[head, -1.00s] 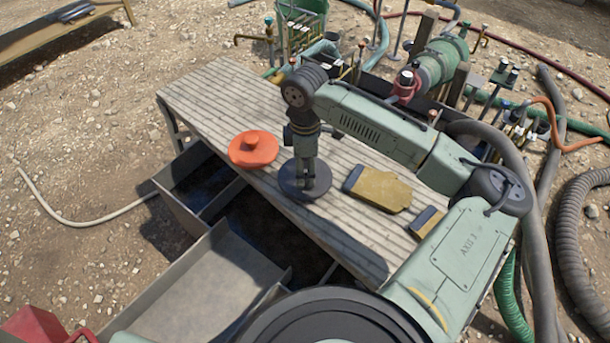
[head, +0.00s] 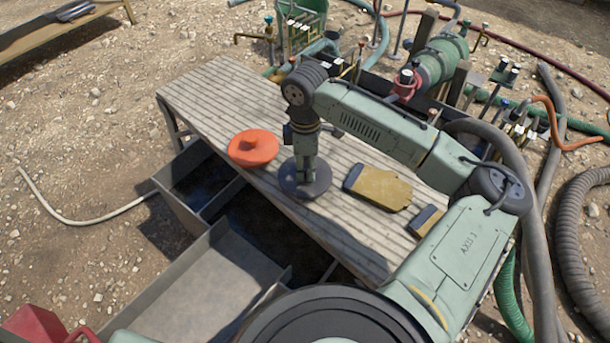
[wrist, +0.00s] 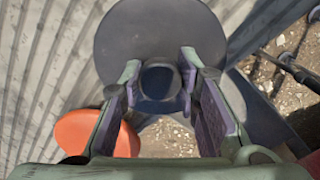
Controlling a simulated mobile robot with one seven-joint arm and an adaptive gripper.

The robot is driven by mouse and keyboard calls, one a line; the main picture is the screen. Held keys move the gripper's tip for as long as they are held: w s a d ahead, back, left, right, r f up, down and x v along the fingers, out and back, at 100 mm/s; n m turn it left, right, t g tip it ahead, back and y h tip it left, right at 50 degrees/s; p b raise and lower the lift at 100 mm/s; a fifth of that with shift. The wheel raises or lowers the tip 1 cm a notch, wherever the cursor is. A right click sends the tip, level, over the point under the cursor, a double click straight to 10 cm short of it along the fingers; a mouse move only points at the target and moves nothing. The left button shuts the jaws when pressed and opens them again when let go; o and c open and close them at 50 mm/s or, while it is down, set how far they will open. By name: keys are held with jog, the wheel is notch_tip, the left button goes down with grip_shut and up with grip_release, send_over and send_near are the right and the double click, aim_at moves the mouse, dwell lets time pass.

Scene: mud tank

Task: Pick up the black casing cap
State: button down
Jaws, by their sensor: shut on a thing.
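The black casing cap (head: 320,188) is a dark round disc with a knob, at the front edge of the slatted bench. In the wrist view its disc (wrist: 150,30) lies beyond my fingertips and its knob (wrist: 158,82) sits between my fingers. My gripper (head: 305,180) points down over the cap and is shut on its knob; the fingers also show in the wrist view (wrist: 160,66). I cannot tell whether the cap touches the bench or hangs just above it.
An orange cap (head: 253,148) lies close to the left on the slatted bench (head: 215,92). Open metal bins (head: 205,275) stand below the front edge. Pipes and valves (head: 440,62) stand behind. The bench's far left is clear.

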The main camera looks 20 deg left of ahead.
jog(key=shift+r, duration=0.45)
jog(key=shift+s+d+r+b, duration=0.2)
jog(key=shift+r+b, duration=0.2)
jog(key=shift+r, duration=0.25)
jog(key=shift+s+d+r+b, duration=0.2)
jog(key=shift+r+b, duration=0.15)
jog(key=shift+r, duration=0.25)
jog(key=s+d+r+b, duration=0.1)
jog(key=s+d+b, duration=0.2)
jog(key=s+d, duration=0.7)
jog(key=shift+s+d+r, duration=0.25)
jog(key=shift+d+r, duration=0.05)
jog(key=shift+a, duration=0.1)
